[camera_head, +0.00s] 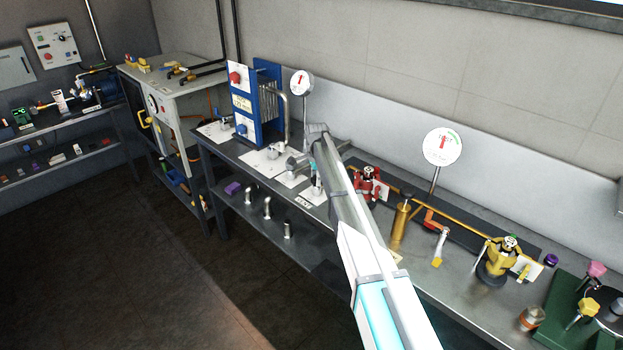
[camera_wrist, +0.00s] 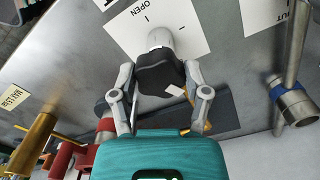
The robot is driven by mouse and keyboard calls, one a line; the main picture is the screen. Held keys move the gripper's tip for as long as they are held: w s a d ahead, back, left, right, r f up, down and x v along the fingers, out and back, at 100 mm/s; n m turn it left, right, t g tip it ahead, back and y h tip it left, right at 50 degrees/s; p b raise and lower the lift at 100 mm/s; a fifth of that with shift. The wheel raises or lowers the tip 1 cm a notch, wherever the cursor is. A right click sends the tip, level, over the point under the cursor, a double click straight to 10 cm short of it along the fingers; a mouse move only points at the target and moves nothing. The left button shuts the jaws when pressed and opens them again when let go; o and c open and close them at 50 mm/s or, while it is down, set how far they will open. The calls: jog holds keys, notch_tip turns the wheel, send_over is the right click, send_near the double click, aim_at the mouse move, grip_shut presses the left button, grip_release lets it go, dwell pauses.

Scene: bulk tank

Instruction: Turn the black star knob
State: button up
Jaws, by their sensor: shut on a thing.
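The black star knob (camera_wrist: 160,72) sits in the middle of the wrist view, on a pale round valve body (camera_wrist: 160,38). A white card (camera_wrist: 200,22) marked OPEN lies behind it. My gripper (camera_wrist: 158,76) has one finger on each side of the knob and is shut on it. A small white mark or tab shows on the knob's lower right. In the head view my arm reaches over the bench and its end covers the knob, so the knob cannot be made out there.
A metal pipe (camera_wrist: 296,50) with a blue-banded collar stands right of the knob in the wrist view. Red and brass fittings (camera_wrist: 35,140) are at the lower left. In the head view, a blue plate unit (camera_head: 257,105), a dial gauge (camera_head: 301,83) and a red valve (camera_head: 368,184) flank my arm.

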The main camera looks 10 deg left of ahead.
jog(key=n, duration=0.6)
jog(key=shift+w+d+n, duration=0.2)
jog(key=shift+d+n, duration=0.05)
jog(key=shift+n, duration=0.05)
jog(key=n, duration=1.2)
jog(key=shift+n, duration=0.4)
jog(key=n, duration=0.5)
jog(key=o, duration=1.1)
jog(key=shift+c, duration=0.2)
jog(key=shift+o, duration=0.4)
